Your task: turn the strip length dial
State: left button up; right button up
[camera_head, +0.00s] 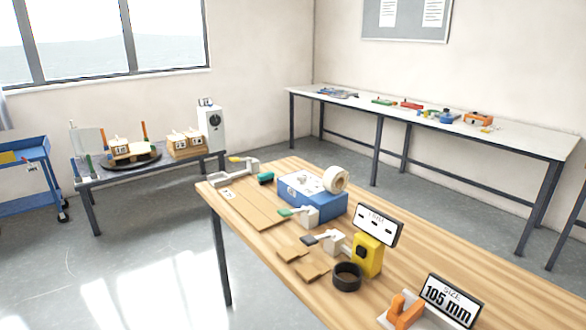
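A display (449,299) reading "SIZE 105 mm" stands tilted at the near right of the wooden table (420,262). An orange knob-like part (401,311) sits on a pale base just left of it, partly cut off by the bottom edge. It may be the strip length dial; I cannot tell for sure. A white upright box (211,124) with a round black dial face (215,119) stands on the far left bench. Neither of my grippers is in view.
On the wooden table are a blue box (313,198) with a white tape roll (335,179), a yellow device (368,254) with a sign, a black ring (347,277) and cardboard pieces (254,207). A blue cart (30,175) stands far left. Open floor lies left of the table.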

aim_at(302, 177)
jog(key=i+j, duration=0.7)
jog(key=j, duration=0.15)
